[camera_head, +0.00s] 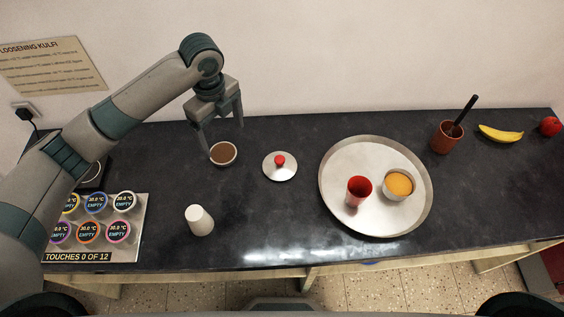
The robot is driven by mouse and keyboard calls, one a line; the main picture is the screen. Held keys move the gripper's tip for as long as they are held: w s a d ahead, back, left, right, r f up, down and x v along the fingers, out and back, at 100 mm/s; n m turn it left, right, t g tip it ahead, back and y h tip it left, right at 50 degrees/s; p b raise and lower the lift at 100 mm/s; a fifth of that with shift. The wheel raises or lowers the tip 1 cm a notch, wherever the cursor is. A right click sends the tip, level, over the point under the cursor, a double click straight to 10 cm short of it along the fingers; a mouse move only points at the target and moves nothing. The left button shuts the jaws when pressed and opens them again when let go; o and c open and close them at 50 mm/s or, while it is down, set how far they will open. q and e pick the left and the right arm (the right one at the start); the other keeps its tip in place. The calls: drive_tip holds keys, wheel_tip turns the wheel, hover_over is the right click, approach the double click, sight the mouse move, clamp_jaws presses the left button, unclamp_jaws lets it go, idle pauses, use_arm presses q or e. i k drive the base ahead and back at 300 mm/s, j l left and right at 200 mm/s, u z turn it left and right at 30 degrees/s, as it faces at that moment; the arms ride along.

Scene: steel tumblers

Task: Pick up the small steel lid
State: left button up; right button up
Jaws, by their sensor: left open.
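The small steel lid (280,171) lies on the dark counter in the middle, a round silver disc with a red knob on top. My left gripper (223,140) is open and points down, to the left of the lid and apart from it. Its fingers are close to a small bowl with brown contents (223,154); I cannot tell whether they touch it. My right gripper is not in view.
A round steel tray (330,200) holds a red tumbler (358,191) and a steel bowl of orange food (398,185). A white cup (200,220) stands front left, near a panel of labelled discs (132,252). A brown pot (446,138), banana (500,134) and red fruit (550,126) are right.

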sight(280, 166)
drive_tip(key=z, duration=1.1)
drive_tip(key=k+j, duration=0.15)
drive_tip(key=j, duration=0.2)
drive_tip(key=k+j+u, duration=0.1)
drive_tip(key=j, duration=0.2)
